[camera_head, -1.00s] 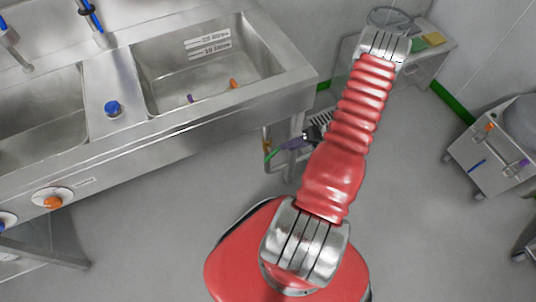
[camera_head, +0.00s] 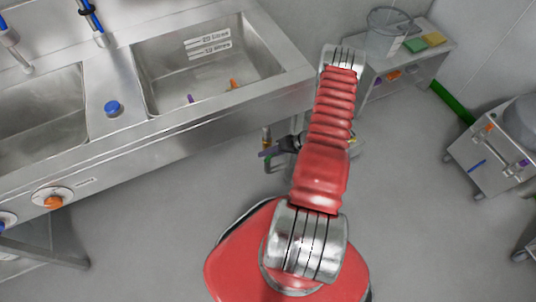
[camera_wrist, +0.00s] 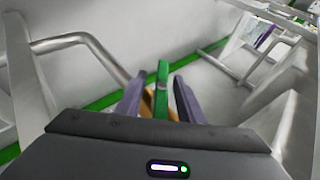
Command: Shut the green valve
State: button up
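The green valve handle (camera_wrist: 161,92) stands upright between the two purple fingers of my gripper (camera_wrist: 159,78) in the wrist view. A gap shows on each side of the handle, so the fingers are open around it. In the head view, my gripper (camera_head: 268,152) is at the pipe under the sink's right end. A brass-coloured valve fitting (camera_head: 266,142) shows there, and the green handle is hidden.
The steel sink bench (camera_head: 150,140) is left of my arm, with a blue knob (camera_head: 112,108) on top and an orange knob (camera_head: 54,202) in front. A low table (camera_head: 400,66) stands behind. Metal frame tubes (camera_wrist: 75,42) flank my gripper.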

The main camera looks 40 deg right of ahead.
jog(key=shift+c, duration=0.3)
grip_shut()
dwell(0.3)
jog(key=shift+y, duration=0.4)
jog(key=shift+a+r+m+t+y, duration=0.15)
jog(key=shift+m+t+y, duration=0.4)
jog(key=shift+y, duration=0.5)
jog(key=shift+r+m+t+y, duration=0.2)
jog(key=shift+m+t+y, duration=0.1)
jog(key=shift+t+y, duration=0.65)
jog(key=shift+a+r+m+t+y, duration=0.15)
jog(key=shift+m+t+y, duration=0.35)
jog(key=shift+y, duration=0.7)
jog(key=shift+o, duration=0.3)
grip_release()
jog(key=shift+w+r, duration=0.1)
